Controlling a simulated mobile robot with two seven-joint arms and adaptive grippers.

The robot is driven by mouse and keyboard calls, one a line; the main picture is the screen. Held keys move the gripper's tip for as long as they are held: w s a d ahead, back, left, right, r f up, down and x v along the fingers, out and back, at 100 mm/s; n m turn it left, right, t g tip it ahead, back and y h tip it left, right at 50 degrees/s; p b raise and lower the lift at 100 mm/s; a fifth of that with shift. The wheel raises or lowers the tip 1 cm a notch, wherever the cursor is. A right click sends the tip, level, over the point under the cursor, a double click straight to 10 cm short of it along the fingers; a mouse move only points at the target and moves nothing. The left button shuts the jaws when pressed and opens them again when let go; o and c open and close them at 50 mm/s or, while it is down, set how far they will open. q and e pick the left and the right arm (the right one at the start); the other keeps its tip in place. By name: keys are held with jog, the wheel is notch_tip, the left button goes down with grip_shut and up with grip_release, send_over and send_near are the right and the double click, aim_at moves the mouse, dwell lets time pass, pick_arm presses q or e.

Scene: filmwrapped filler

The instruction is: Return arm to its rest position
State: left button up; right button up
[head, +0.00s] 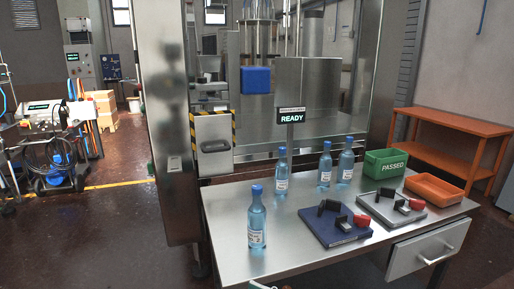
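A steel table (235,195) stands in front of me. One blue capped bottle (257,222) stands upright near its front left. Several more like it, such as this bottle (281,175), stand upright toward the back. A blue pad (318,232) and a grey pad (385,214) lie to the right, each with black and red handled items on it.
A green bin marked PASSED (384,163) and an orange tray (434,190) sit at the table's back right. A machine with a READY sign (291,116) stands behind. An orange bench (450,122) is at right, and a cart (50,150) at left. Floor at left front is clear.

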jog(key=s+d+f+m+h, duration=0.3)
jog(key=s+d+f+h, duration=0.2)
jog(key=d+f, duration=0.2)
jog(key=s+d+f+m+t+h, duration=0.1)
jog(key=s+d+f+m+h, duration=0.2)
jog(key=f, duration=0.7)
jog(key=s+d+f+m+t+h, duration=0.1)
jog(key=s+d+f+m+h, duration=0.2)
jog(key=s+d+f+h, duration=0.3)
jog(key=s+d+f, duration=0.1)
jog(key=d+f, duration=0.2)
jog(key=d, duration=0.3)
jog(key=shift+f+h, duration=0.2)
jog(key=shift+h, duration=0.2)
